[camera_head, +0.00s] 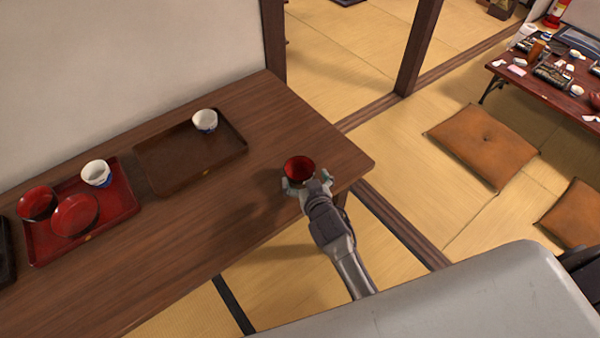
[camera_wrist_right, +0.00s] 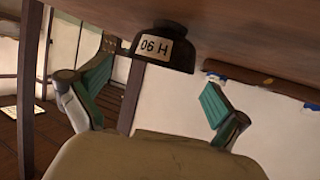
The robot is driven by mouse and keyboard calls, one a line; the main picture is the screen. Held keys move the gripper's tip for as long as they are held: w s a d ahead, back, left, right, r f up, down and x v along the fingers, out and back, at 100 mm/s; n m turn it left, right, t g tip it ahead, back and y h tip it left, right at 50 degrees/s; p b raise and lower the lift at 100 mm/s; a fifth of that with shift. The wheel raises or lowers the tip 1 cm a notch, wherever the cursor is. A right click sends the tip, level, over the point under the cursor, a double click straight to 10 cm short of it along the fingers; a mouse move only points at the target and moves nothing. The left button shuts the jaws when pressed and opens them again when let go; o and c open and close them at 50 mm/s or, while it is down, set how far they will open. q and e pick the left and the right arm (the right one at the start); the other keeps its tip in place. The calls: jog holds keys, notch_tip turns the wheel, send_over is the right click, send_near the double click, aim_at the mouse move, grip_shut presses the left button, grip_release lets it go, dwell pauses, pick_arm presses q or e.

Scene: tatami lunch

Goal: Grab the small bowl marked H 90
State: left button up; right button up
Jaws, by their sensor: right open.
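The small bowl (camera_head: 299,168), red inside, stands near the right end of the wooden table. In the right wrist view, which looks upside down, the dark outside of the bowl (camera_wrist_right: 165,50) carries a pale label reading H 90. My right gripper (camera_head: 306,183) is open at the near side of the bowl, its fingers pointing towards it. In the right wrist view the two fingers (camera_wrist_right: 158,85) are spread wide, with the bowl beyond and between them. No contact shows. My left gripper is not in view.
The wooden table (camera_head: 240,215) has a brown tray (camera_head: 165,178) with a white cup (camera_head: 204,120). A red tray (camera_head: 115,213) holds two red bowls and another white cup (camera_head: 97,173). The table is bare around the small bowl. Cushions (camera_head: 485,147) lie on the tatami at right.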

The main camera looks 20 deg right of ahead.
aim_at(297, 161)
jog(key=shift+x, duration=2.8)
jog(key=shift+a+r, duration=0.1)
jog(key=shift+a, duration=0.05)
jog(key=shift+c, duration=0.3)
jog(key=c, duration=0.9)
jog(key=shift+o, duration=0.2)
